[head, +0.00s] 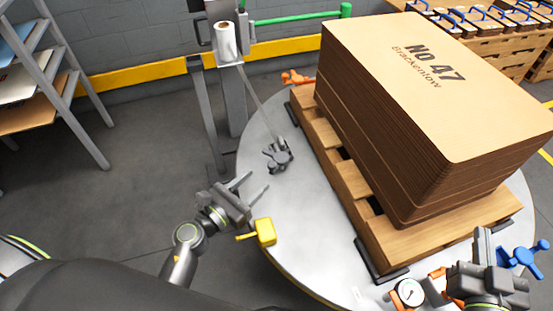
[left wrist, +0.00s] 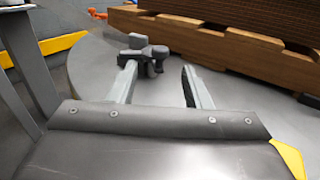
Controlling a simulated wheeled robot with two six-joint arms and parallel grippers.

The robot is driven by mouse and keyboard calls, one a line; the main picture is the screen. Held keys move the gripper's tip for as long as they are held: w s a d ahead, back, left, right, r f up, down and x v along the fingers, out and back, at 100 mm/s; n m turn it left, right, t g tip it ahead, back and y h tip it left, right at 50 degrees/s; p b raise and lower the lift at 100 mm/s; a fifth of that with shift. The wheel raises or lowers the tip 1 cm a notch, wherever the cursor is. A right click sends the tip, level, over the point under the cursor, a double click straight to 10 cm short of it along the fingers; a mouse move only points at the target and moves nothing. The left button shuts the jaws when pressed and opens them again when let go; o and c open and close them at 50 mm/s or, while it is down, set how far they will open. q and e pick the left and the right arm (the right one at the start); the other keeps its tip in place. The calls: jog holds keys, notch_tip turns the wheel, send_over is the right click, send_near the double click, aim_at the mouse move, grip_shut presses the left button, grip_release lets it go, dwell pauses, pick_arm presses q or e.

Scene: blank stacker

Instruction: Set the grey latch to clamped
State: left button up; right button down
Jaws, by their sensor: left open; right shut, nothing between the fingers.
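The grey latch (head: 277,154) sits on the round grey turntable (head: 310,215), beside the wooden pallet. In the left wrist view the grey latch (left wrist: 148,54) is just beyond my fingertips, partly overlapped by the left finger in the picture. Its exact lever position is hard to tell. My left gripper (head: 257,184) is open and empty, a little short of the latch, with its fingers pointing toward it; its spread fingers also show in the left wrist view (left wrist: 160,80). My right gripper (head: 484,240) is shut and empty at the lower right, near the blue latch.
A pallet (head: 350,182) with a tall stack of brown sheets (head: 400,130) fills the turntable's right side. A yellow latch (head: 265,231), a blue latch (head: 522,257), an orange latch (head: 297,78) and a gauge (head: 408,292) stand around. A post with a film roll (head: 226,40) stands behind.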

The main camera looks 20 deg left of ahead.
aim_at(269, 168)
pick_arm(q)
jog(key=x, duration=0.8)
jog(key=shift+w+d, duration=0.25)
jog(key=shift+w, duration=0.35)
pick_arm(e)
jog(key=shift+r, duration=0.15)
pick_arm(q)
jog(key=shift+c, duration=0.3)
grip_shut()
pick_arm(e)
jog(key=shift+r, duration=0.1)
